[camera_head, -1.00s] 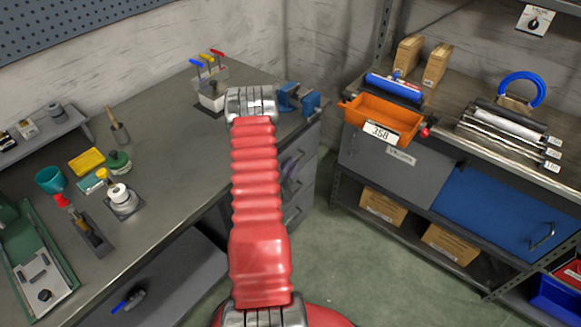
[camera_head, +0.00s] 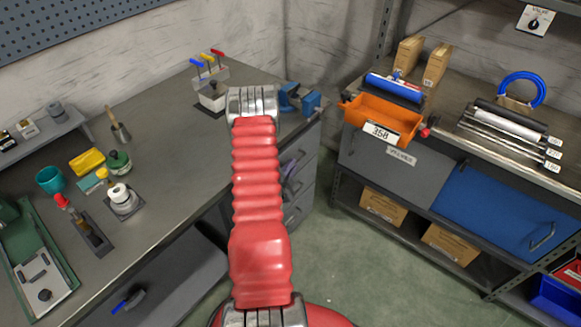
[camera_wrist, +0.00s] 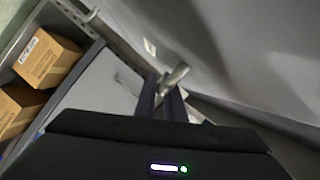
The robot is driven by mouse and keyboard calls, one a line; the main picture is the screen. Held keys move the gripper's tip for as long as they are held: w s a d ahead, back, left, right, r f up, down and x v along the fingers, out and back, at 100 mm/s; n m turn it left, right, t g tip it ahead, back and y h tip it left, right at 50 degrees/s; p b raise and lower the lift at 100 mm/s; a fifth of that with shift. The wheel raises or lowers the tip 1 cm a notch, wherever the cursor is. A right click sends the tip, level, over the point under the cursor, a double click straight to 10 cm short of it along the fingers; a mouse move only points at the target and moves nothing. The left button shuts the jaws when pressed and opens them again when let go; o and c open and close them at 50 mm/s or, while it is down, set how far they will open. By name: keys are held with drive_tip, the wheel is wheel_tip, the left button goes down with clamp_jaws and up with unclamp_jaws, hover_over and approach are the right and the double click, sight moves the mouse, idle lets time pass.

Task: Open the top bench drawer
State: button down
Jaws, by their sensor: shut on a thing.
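The bench drawers are stacked at the right end of the workbench; the top drawer (camera_head: 304,146) shows beside my red arm in the head view. Its front looks close to flush with the cabinet, though my arm hides part of it. My gripper (camera_wrist: 168,98) is shut on a metal bar handle (camera_wrist: 176,75) in the wrist view. The handle stands out from a grey drawer front (camera_wrist: 235,55). In the head view only a small dark part of my gripper shows beside the arm, so which drawer it is at is hard to tell there.
The workbench (camera_head: 170,145) holds several tools and a blue vise (camera_head: 300,99). A shelf unit at the right carries an orange bin (camera_head: 385,118) and a blue cabinet door (camera_head: 505,212). Cardboard boxes (camera_wrist: 47,60) sit left of the gripper. Green floor (camera_head: 350,260) between is clear.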

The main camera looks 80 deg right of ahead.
drive_tip(key=s+a, duration=0.4)
drive_tip(key=s, duration=0.5)
drive_tip(key=s+a, duration=0.4)
drive_tip(key=s, duration=0.5)
drive_tip(key=s+a, duration=0.4)
drive_tip(key=s, duration=0.5)
drive_tip(key=shift+s, duration=0.15)
drive_tip(key=shift+f, duration=0.1)
drive_tip(key=c, duration=2.1)
unclamp_jaws()
drive_tip(key=v, duration=0.7)
drive_tip(key=shift+a, duration=0.2)
